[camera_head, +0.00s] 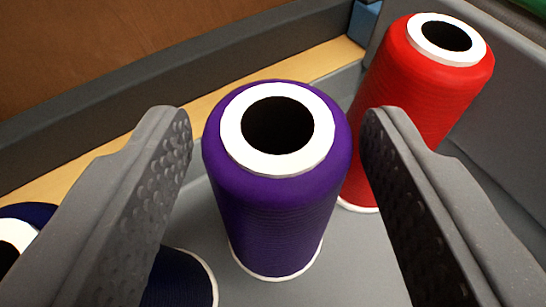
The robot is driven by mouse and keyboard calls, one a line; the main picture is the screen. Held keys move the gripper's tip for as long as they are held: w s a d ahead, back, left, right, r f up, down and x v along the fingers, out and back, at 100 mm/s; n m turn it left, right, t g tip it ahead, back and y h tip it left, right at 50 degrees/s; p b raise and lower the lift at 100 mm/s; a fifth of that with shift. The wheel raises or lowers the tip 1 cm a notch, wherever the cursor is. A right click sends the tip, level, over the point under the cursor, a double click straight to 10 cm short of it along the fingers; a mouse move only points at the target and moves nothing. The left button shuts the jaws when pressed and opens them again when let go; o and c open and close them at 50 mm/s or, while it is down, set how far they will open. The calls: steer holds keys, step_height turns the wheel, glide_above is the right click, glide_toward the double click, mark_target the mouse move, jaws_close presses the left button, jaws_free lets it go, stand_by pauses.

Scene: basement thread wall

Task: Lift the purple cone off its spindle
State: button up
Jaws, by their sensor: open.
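The purple cone (277,212) stands upright on a grey surface (345,262) in the middle of the camera_head view. It has a white ring around a dark round hole at its top and a white rim at its base. My gripper (277,125) is open, with one grey studded finger to the left of the cone and one to the right. A narrow gap shows between each finger and the cone. No spindle is visible; the hole looks black inside.
A red cone (440,75) stands behind and to the right, close to the right finger. Dark blue thread (172,280) shows low at the left, partly hidden by the left finger. A grey ledge (180,82) and a light wooden strip (335,55) run behind.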

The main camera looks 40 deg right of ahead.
steer(key=shift+w+d+f, duration=0.15)
steer(key=shift+w+d, duration=0.05)
steer(key=shift+w, duration=0.1)
steer(key=c, duration=1.1)
